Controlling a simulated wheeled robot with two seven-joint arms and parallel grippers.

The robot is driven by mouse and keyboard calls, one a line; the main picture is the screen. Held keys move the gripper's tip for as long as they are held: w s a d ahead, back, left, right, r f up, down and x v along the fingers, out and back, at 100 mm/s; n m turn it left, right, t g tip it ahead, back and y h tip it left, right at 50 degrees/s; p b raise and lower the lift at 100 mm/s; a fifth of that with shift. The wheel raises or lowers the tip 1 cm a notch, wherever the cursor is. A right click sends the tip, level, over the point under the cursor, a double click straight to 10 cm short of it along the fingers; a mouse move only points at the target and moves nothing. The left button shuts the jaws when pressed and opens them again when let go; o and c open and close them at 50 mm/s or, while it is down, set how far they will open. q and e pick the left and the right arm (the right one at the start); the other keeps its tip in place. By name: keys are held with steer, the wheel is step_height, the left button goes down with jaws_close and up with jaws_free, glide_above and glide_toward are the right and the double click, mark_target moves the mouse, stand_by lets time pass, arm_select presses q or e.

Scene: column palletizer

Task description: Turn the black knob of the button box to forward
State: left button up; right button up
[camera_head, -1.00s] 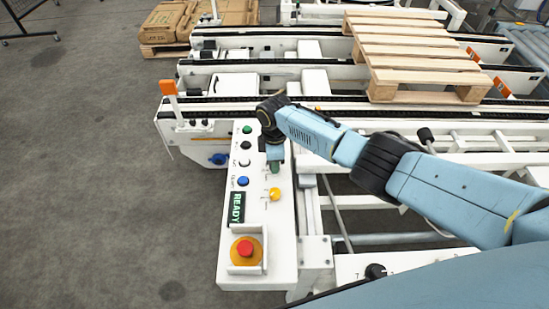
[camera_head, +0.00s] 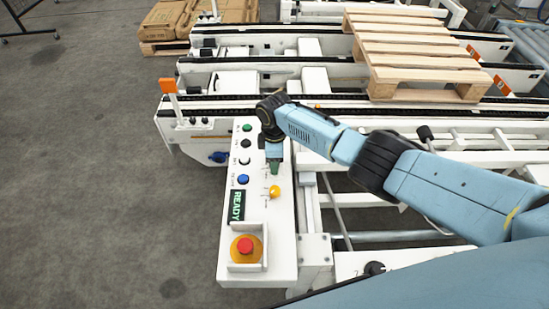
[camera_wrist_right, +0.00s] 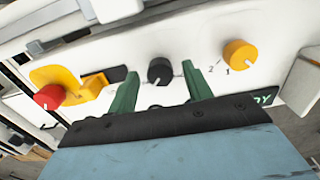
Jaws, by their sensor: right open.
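The white button box (camera_head: 282,252) stands at centre in the head view. My right gripper (camera_head: 275,168) hangs over its upper right part, and there the gripper hides the black knob. In the right wrist view the black knob (camera_wrist_right: 160,70) sits between the two green fingers of my right gripper (camera_wrist_right: 160,90). The fingers are open, with a gap to the knob on both sides. A white pointer mark shows on the knob's lower edge; I cannot read its label. My left gripper is not in view.
A yellow knob (camera_head: 274,192) sits close to the gripper. Green, black, white and blue (camera_head: 243,180) buttons line the box's left side. A READY display (camera_head: 236,206) and a red emergency button (camera_head: 245,247) are nearer. Conveyors with a wooden pallet (camera_head: 415,55) lie behind.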

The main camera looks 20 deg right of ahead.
step_height(320, 180, up, 13)
steer(key=p, duration=0.3)
steer(key=shift+r, duration=0.2)
steer(key=shift+s+f, duration=0.1)
stand_by(0.4)
